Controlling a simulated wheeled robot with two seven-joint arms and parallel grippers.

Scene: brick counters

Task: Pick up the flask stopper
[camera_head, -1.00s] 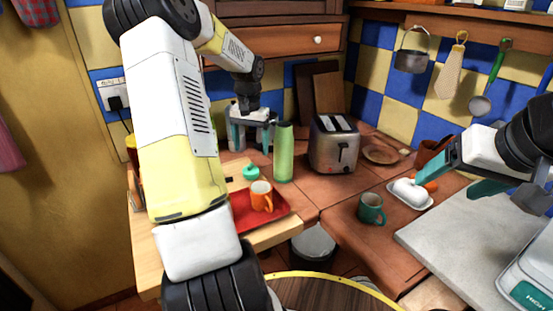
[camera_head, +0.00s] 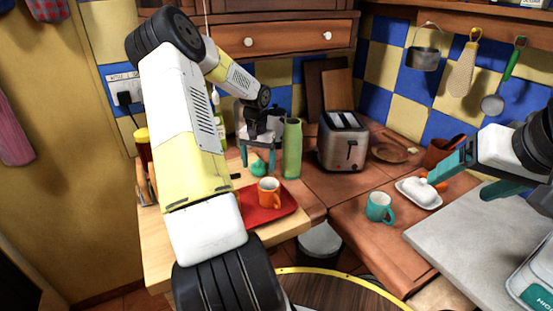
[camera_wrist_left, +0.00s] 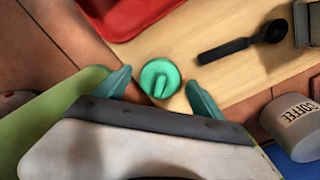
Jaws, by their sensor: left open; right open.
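The flask stopper (camera_head: 258,168) is a small teal-green cap standing on the light wooden board. It also shows in the left wrist view (camera_wrist_left: 160,77), seen from above with a raised ridge on top. My left gripper (camera_head: 258,163) is open just above the stopper. In the left wrist view its two teal fingertips (camera_wrist_left: 160,84) are apart, with the stopper between and slightly beyond them. The green flask (camera_head: 291,148) stands upright just right of the left gripper. My right gripper (camera_head: 460,172) is open and empty over the right counter, near the white butter dish.
A red tray (camera_head: 284,203) with an orange mug (camera_head: 269,193) lies in front of the stopper. A toaster (camera_head: 343,141) stands to the right. A black spoon (camera_wrist_left: 243,45) and a coffee tin (camera_wrist_left: 293,122) lie near. A teal mug (camera_head: 379,207) is on the right counter.

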